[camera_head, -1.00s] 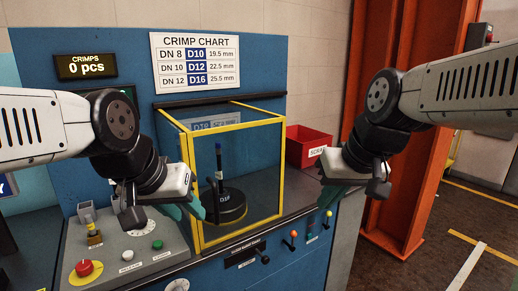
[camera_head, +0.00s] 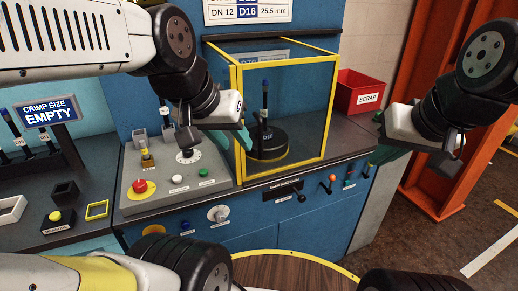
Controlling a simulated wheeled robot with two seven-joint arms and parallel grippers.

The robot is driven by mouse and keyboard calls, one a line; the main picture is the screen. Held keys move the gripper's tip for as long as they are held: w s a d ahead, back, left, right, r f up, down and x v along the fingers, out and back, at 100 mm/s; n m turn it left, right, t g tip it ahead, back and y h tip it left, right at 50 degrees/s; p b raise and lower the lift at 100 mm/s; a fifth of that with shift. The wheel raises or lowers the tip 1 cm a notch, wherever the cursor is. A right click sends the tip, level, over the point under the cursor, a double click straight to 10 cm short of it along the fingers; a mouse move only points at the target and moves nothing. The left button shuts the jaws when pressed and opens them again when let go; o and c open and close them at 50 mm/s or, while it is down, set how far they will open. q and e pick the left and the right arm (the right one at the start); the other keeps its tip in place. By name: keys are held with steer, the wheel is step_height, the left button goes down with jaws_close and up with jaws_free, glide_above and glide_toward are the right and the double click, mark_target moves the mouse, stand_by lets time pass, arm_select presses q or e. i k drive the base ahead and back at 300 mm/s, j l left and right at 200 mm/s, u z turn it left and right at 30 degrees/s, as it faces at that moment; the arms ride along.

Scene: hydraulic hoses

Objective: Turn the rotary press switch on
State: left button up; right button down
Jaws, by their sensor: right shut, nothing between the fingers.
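A round white dial with a dark knob (camera_head: 218,213) sits on the blue front of the bench. Another round dial (camera_head: 187,156) is on the sloped grey panel, partly hidden by my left wrist. I cannot tell for sure which one is the rotary press switch, nor read its setting. My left gripper (camera_head: 244,138) hangs right of the panel dial, in front of the left side of the yellow-framed guard. Its teal fingers look empty, but their gap is unclear. My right gripper (camera_head: 382,120) is shut and empty, below the scrap bin and far from both dials.
The yellow-framed guard (camera_head: 326,110) encloses a black round tool. The grey panel also carries a red emergency button (camera_head: 140,186), a white button (camera_head: 177,179) and a green button (camera_head: 203,172). Small levers (camera_head: 328,183) stick out of the bench front. A red scrap bin (camera_head: 360,92) stands right.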

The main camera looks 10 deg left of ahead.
mark_target(140, 186)
steer(key=k+u, duration=0.1)
steer(key=u, duration=1.5)
steer(key=i+l+u, duration=0.1)
steer(key=u, duration=0.55)
